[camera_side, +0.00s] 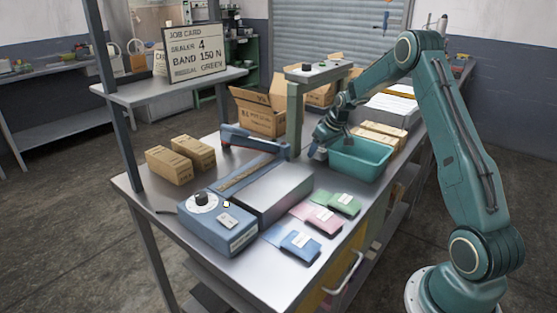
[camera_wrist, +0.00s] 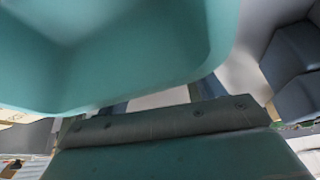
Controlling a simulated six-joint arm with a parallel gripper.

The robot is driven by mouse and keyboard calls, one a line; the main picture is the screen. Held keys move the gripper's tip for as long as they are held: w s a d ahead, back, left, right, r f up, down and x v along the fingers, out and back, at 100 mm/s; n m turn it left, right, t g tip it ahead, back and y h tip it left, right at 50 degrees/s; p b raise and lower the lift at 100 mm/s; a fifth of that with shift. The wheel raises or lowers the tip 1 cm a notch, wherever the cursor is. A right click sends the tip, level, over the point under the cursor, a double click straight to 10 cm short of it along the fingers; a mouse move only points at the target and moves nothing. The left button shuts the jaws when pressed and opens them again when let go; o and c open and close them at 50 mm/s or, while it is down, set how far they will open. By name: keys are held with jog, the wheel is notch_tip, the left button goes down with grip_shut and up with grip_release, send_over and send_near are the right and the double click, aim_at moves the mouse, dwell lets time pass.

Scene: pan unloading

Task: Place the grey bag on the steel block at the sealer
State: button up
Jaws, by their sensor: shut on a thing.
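My gripper (camera_side: 318,150) is low over the bench at the left end of the teal pan (camera_side: 358,168). It is shut on a small blue-grey thing, apparently the grey bag, which is mostly hidden. In the wrist view the pan (camera_wrist: 225,45) fills the top and hides the fingertips, and the held thing cannot be made out clearly. The bare steel block (camera_side: 285,185) stands on the bench beside the blue sealer (camera_side: 215,222), left of and nearer than my gripper. The sealer's blue arm (camera_side: 245,143) lies behind the block.
Blue (camera_side: 295,243), pink (camera_side: 318,217) and green (camera_side: 340,203) bags lie in front of the block. Cartons (camera_side: 180,158) stand at left. The job card (camera_side: 195,55) sits on a raised shelf.

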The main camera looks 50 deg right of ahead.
aim_at(321, 150)
notch_tip(321, 150, up, 20)
jog(key=shift+f, duration=0.2)
dwell(0.4)
dwell(0.5)
jog(key=s+a+f+n, duration=0.1)
jog(key=a+f+n, duration=0.1)
jog(key=a, duration=0.9)
jog(key=a+f+n+y, duration=0.1)
jog(key=a+f, duration=0.3)
jog(key=a, duration=0.7)
jog(key=s+a+f+n+y, duration=0.1)
jog(key=a+f, duration=0.3)
jog(key=a, duration=0.7)
jog(key=shift+s+f+n, duration=0.1)
jog(key=shift+s+n, duration=0.2)
jog(key=shift+n, duration=0.5)
jog(key=m+h, duration=0.1)
jog(key=m, duration=0.2)
jog(key=shift+a+f, duration=0.1)
jog(key=shift+m+h, duration=0.7)
jog(key=shift+m, duration=1.2)
